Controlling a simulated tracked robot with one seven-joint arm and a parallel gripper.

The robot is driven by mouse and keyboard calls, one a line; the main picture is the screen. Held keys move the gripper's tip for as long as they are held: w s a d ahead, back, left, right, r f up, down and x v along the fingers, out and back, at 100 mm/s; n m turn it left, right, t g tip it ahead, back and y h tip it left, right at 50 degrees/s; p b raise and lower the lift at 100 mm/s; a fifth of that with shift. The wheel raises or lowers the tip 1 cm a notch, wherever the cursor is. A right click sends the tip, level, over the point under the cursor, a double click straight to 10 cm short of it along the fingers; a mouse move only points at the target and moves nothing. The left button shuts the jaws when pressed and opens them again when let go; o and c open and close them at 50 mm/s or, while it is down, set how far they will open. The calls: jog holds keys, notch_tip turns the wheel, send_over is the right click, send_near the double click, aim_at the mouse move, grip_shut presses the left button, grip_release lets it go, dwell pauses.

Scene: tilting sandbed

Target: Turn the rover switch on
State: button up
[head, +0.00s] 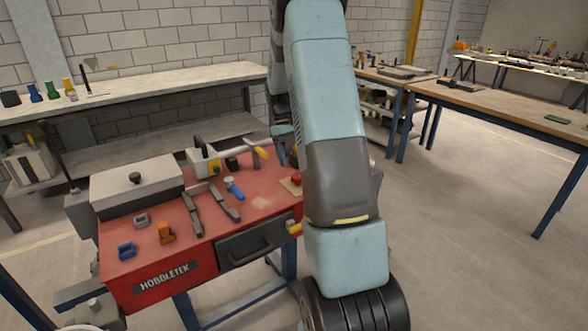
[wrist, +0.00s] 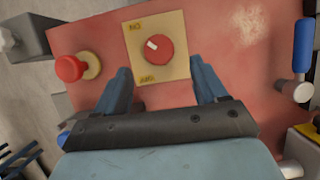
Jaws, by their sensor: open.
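The switch is a red round knob (wrist: 158,48) on a tan plate (wrist: 178,20) in the wrist view. A white mark on the knob points to its upper left. Small labels sit above and below the knob, too blurred to read surely. In the head view the knob (head: 296,180) is at the right end of the red bench top, close beside my arm. My gripper (wrist: 162,84) is open and empty. Its two blue fingers are spread just below the knob in the wrist view, not touching it. In the head view my arm hides most of the gripper.
A red button (wrist: 69,68) on a yellow collar juts from the bench edge left of the plate. A blue-handled tool (head: 233,187), grey bars (head: 193,212) and a grey box (head: 135,182) stand on the red bench (head: 255,208). Bare bench top surrounds the plate's right side.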

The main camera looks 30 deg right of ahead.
jog(key=v, duration=0.8)
jog(key=shift+a, duration=0.1)
jog(key=s+a+r+t, duration=0.5)
jog(key=s+a+r, duration=0.8)
jog(key=s+r, duration=0.1)
jog(key=s+a+t, duration=0.2)
jog(key=s+a, duration=0.2)
jog(key=s, duration=0.5)
jog(key=s+a+t, duration=0.3)
jog(key=s+a, duration=0.1)
jog(key=s, duration=0.5)
jog(key=shift+s+a, duration=0.15)
jog(key=shift+a, duration=0.05)
jog(key=shift+f, duration=0.1)
